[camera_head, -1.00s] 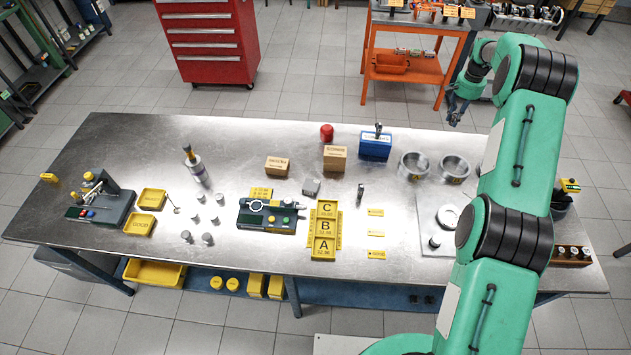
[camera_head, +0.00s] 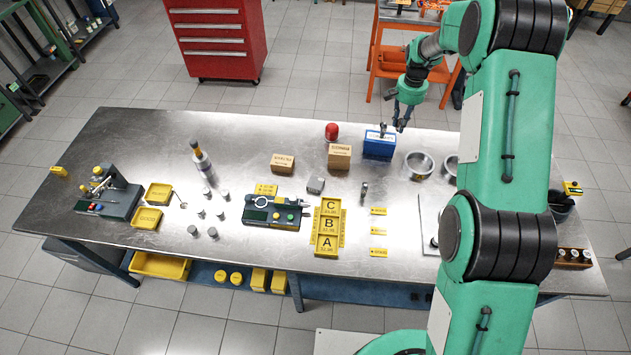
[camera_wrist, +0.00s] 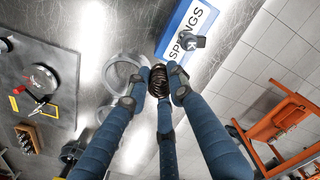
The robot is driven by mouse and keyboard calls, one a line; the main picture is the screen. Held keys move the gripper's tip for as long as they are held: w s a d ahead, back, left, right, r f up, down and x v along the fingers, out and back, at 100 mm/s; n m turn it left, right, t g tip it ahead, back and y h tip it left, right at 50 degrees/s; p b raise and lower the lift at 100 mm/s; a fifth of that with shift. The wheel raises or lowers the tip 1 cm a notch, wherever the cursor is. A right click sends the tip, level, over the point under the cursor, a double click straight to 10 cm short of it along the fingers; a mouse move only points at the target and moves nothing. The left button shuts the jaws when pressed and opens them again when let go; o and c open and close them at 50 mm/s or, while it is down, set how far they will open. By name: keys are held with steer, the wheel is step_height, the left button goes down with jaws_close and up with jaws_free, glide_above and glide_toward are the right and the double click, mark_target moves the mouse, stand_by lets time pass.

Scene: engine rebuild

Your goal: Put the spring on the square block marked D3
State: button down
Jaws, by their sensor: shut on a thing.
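My gripper (camera_head: 402,122) is over the back right of the steel workbench, near the blue box. In the wrist view its blue fingers (camera_wrist: 160,88) are shut on a dark coiled spring (camera_wrist: 158,77). The spring is too small to make out in the head view. The blue box (camera_head: 379,146) is marked SPRINGS in the wrist view (camera_wrist: 187,28), and a dark piece with a K stands at it. No marking D3 is legible in either view, so I cannot tell which block is D3.
Metal rings (camera_head: 419,165) stand right of the blue box.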

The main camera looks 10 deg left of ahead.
steer(key=s+a+p, duration=0.2)
steer(key=s+a, duration=1.3)
steer(key=a, duration=0.1)
steer(key=s+a+n+p, duration=0.1)
steer(key=s+a, duration=0.3)
steer(key=s, duration=0.5)
steer(key=s+a+n, duration=0.1)
steer(key=s+a, duration=0.2)
steer(key=s, duration=0.7)
step_height(320, 180, down, 7)
steer(key=shift+a+r, duration=0.15)
steer(key=shift+r, duration=0.05)
steer(key=p, duration=0.3)
glide_above(316, 182)
steer(key=shift+a+f, duration=0.1)
steer(key=shift+f, duration=0.65)
steer(key=shift+s, duration=0.1)
steer(key=shift+f, duration=0.1)
